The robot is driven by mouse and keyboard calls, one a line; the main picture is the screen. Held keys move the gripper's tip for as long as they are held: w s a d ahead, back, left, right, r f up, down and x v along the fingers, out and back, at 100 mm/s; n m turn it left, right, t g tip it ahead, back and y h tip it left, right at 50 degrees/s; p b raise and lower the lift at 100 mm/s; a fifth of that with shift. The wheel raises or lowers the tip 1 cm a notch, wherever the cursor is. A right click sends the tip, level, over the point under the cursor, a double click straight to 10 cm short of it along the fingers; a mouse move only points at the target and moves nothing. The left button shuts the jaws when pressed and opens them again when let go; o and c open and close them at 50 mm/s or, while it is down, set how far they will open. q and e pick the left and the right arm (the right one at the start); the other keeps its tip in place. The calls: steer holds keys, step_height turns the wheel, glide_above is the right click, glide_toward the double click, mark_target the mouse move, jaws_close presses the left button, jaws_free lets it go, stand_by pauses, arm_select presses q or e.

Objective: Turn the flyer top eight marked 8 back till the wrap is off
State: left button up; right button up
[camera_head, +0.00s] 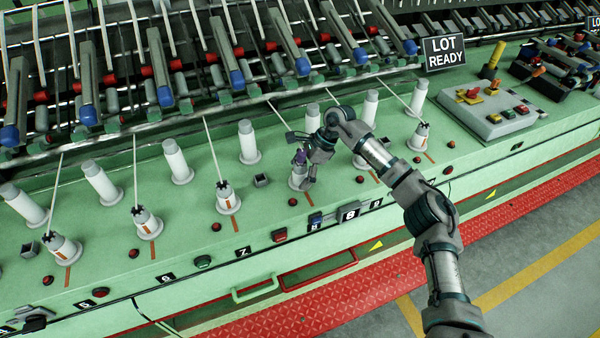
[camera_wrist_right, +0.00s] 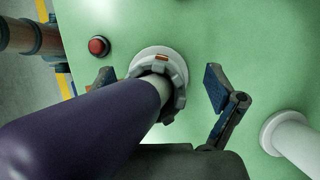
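The flyer top marked 8 (camera_head: 298,183) stands on the green rail, its upper part mostly hidden by my right gripper (camera_head: 301,168). In the right wrist view, it is a pale round base with a notched grey collar (camera_wrist_right: 178,75) and an orange mark. My right gripper (camera_wrist_right: 160,84) is open there, one finger on each side of the collar, with gaps showing. A thick dark purple rod-like shape (camera_wrist_right: 75,130) runs from the collar toward the camera and covers much of the view. I cannot tell whether any wrap is on the top.
Neighbouring flyer tops (camera_head: 228,197) and white cylinders (camera_head: 177,160) stand close on both sides. Blue-ended arms (camera_head: 237,78) fill the back. A control box (camera_head: 490,110) is at right.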

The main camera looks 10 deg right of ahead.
steer(key=shift+r, duration=0.1)
steer(key=m+t, duration=0.1)
steer(key=m, duration=0.2)
steer(key=m+t, duration=0.2)
steer(key=shift+s+m+h+p, duration=0.15)
steer(key=shift+m+h+p, duration=0.15)
steer(key=shift+m, duration=0.1)
steer(key=m+t+h, duration=0.1)
steer(key=m, duration=0.2)
steer(key=m+t+h+b, duration=0.1)
steer(key=m, duration=0.2)
steer(key=shift+m+t, duration=0.3)
steer(key=shift+m, duration=0.1)
steer(key=c, duration=1.7)
steer(key=n+g+y, duration=0.1)
steer(key=n, duration=0.2)
steer(key=n+g, duration=0.1)
steer(key=n, duration=0.2)
steer(key=shift+n+y, duration=0.3)
steer(key=shift+y, duration=0.1)
steer(key=n+g, duration=0.1)
steer(key=n, duration=0.2)
steer(key=n+g, duration=0.2)
steer(key=n, duration=0.1)
steer(key=shift+g+y, duration=0.3)
steer(key=shift+y, duration=0.1)
